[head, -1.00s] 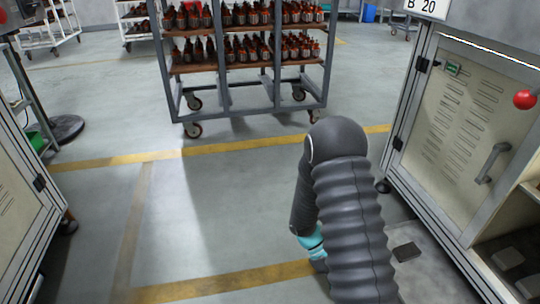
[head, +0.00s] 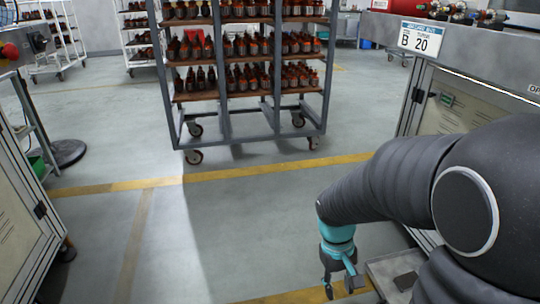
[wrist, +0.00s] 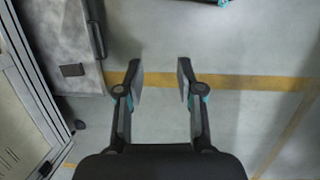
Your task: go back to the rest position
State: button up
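My gripper (head: 338,284) hangs low at the right of the middle in the head view, at the end of my dark, sleeved arm. It points down over the grey floor. In the wrist view my gripper (wrist: 160,82) shows its two fingers well apart, with only floor and a yellow line between them. It holds nothing.
A cabinet marked B 20 (head: 448,108) stands at the right, close to my arm. Another cabinet (head: 22,215) stands at the left. The floor (head: 200,230) between is clear, with yellow lines (head: 225,174).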

jog(key=s+r+m+t+p, duration=0.1)
jog(key=s+r+t, duration=0.2)
jog(key=r, duration=0.7)
jog(key=s+r+m+t+y+p, duration=0.1)
jog(key=s+r+t, duration=0.3)
jog(key=r, duration=0.6)
jog(key=shift+s+a+r+m+t+y+p, duration=0.15)
jog(key=shift+s+r+m+t+y+p, duration=0.15)
jog(key=shift+s+p, duration=0.3)
